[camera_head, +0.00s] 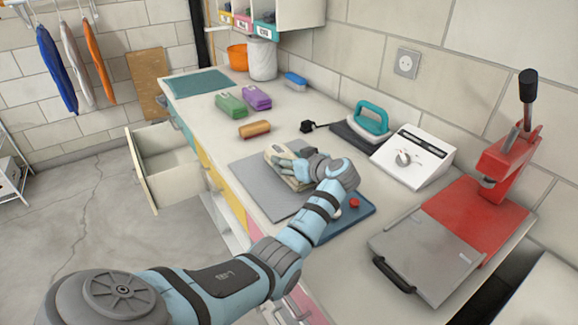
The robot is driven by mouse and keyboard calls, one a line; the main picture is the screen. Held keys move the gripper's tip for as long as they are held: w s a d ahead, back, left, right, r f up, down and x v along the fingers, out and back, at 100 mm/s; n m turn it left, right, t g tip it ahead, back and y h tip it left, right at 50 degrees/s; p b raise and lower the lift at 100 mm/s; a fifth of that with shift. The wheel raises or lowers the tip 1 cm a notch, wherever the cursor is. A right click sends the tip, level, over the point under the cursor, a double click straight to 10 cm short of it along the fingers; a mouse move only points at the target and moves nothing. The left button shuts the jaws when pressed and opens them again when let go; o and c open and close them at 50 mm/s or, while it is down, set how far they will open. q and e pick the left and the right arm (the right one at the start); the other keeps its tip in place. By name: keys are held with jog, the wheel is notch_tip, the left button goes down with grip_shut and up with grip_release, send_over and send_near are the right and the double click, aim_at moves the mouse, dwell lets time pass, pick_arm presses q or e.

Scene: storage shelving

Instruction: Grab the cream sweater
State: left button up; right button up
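A folded cream garment, which looks like the cream sweater (272,154), lies on a grey mat (255,183) on the counter. My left gripper (287,172) reaches over it from the right, its fingers at the cloth. The fingers and my wrist hide part of the garment. The fingers are small and overlap the cloth, so I cannot tell whether they are open or shut on it. My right gripper is out of view.
Beyond the mat lie a brown brush-like block (254,129), a green pack (230,105) and a purple pack (257,97). A teal iron (371,119), a white control box (411,155) and a red press (475,219) stand right. A drawer (165,165) is open at left.

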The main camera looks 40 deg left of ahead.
pick_arm(q)
jog(key=c, duration=0.4)
